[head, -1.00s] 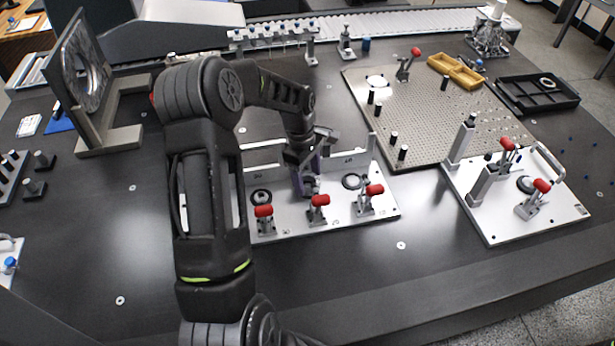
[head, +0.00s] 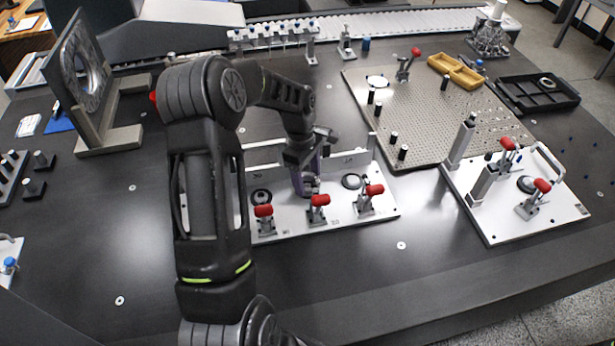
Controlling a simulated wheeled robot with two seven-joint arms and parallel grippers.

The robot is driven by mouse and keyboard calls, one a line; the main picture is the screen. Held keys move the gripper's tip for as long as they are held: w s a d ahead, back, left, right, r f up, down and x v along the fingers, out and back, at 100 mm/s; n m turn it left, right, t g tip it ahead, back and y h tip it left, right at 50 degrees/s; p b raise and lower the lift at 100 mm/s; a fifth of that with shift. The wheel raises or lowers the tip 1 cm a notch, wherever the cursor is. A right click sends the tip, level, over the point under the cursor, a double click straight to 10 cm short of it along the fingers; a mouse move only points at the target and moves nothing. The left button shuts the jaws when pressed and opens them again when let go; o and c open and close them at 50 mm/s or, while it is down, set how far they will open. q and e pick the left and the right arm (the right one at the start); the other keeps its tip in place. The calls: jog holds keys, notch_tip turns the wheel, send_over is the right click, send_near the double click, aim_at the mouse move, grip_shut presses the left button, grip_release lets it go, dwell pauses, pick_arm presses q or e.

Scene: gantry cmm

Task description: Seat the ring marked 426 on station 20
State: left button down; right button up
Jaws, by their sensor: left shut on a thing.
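A white fixture plate (head: 335,220) with a row of stations lies in the middle of the table. Red-handled toggle clamps stand along its front, with a middle one (head: 318,203) in front of my gripper. I cannot read a 426 mark, and I cannot tell whether the held ring touches the seat. My right gripper is not in view.
A perforated plate (head: 430,120) with black pegs lies behind right. A second white fixture (head: 515,210) with red clamps stands at right. A tall grey frame (head: 85,75) stands at left. The front table is clear.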

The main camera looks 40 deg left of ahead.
pick_arm(q)
jog(key=shift+f+b, duration=0.45)
jog(key=shift+f, duration=0.15)
dwell(0.4)
jog(key=shift+c, duration=1.1)
grip_release()
jog(key=shift+w+a+r, duration=0.15)
jog(key=shift+r, duration=0.45)
notch_tip(320, 180, up, 7)
jog(key=shift+s+a+f+b, duration=0.2)
jog(key=shift+s+a+b, duration=0.05)
jog(key=shift+a+b, duration=0.1)
jog(key=shift+d, duration=0.1)
